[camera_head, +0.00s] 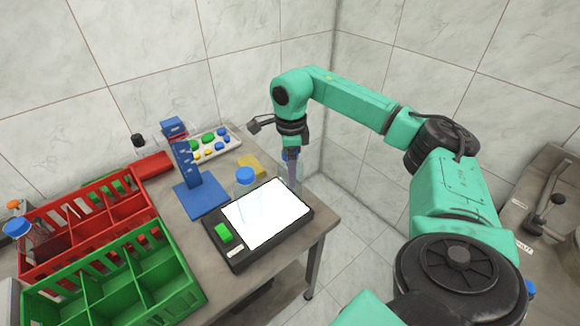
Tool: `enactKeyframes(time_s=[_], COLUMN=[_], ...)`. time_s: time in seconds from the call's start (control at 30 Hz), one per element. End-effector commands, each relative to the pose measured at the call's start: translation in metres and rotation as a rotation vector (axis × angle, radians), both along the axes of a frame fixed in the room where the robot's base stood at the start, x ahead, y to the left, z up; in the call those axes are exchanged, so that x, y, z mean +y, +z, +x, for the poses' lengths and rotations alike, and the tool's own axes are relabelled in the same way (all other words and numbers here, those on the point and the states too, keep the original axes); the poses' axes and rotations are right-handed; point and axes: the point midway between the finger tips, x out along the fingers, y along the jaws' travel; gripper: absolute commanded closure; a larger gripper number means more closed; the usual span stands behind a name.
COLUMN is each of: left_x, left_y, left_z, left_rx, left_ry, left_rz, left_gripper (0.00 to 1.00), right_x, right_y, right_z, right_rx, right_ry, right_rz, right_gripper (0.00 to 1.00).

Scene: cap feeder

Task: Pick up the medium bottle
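A clear bottle with a blue cap (245,176) stands on the table at the back left edge of the lit panel (268,213). Another blue-capped bottle (18,228) shows at the far left by the red crate. I cannot tell from size which is the medium one. My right gripper (292,166) points down at the panel's back right corner, to the right of the nearer bottle and apart from it. A faint bluish shape shows at its fingers; whether they are open or hold something is unclear. My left gripper is out of view.
A red crate (150,217) and a green crate (196,294), both divided, fill the table's left side. A blue stand (201,199) rises left of the nearer bottle. A tray of coloured caps (231,137) lies behind it. Walls close off the back.

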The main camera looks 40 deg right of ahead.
Motion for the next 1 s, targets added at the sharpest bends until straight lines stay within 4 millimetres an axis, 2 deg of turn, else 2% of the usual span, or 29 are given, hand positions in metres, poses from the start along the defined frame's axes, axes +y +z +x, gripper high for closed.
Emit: enactKeyframes(time_s=[0.03, 0.13, 0.47, 0.63, 0.77, 0.87, 0.9, 1.0], left_x=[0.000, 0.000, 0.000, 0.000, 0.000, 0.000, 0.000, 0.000], left_y=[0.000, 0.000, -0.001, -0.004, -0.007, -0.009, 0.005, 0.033], left_z=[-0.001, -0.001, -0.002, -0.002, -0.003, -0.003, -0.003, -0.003], left_rx=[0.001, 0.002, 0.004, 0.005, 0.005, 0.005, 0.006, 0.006], left_ry=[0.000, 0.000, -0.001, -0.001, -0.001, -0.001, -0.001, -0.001], left_rz=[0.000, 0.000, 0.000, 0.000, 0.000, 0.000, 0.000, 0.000], left_gripper=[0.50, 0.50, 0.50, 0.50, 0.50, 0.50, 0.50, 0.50], right_x=[0.000, 0.000, 0.000, 0.001, 0.001, 0.001, 0.001, 0.000], right_y=[0.000, 0.000, 0.004, 0.021, 0.053, 0.090, 0.114, 0.157], right_z=[0.000, 0.000, 0.001, 0.002, 0.002, 0.002, 0.002, 0.001], right_rx=[-0.001, -0.001, -0.003, -0.008, -0.010, -0.012, -0.012, -0.009], right_ry=[0.000, 0.000, 0.000, 0.000, 0.001, 0.002, 0.001, 0.000], right_rz=[0.000, 0.000, 0.001, 0.002, 0.004, 0.004, 0.003, 0.000], right_gripper=[0.61, 0.99, 1.00, 1.00, 1.00, 1.00, 1.00, 1.00])
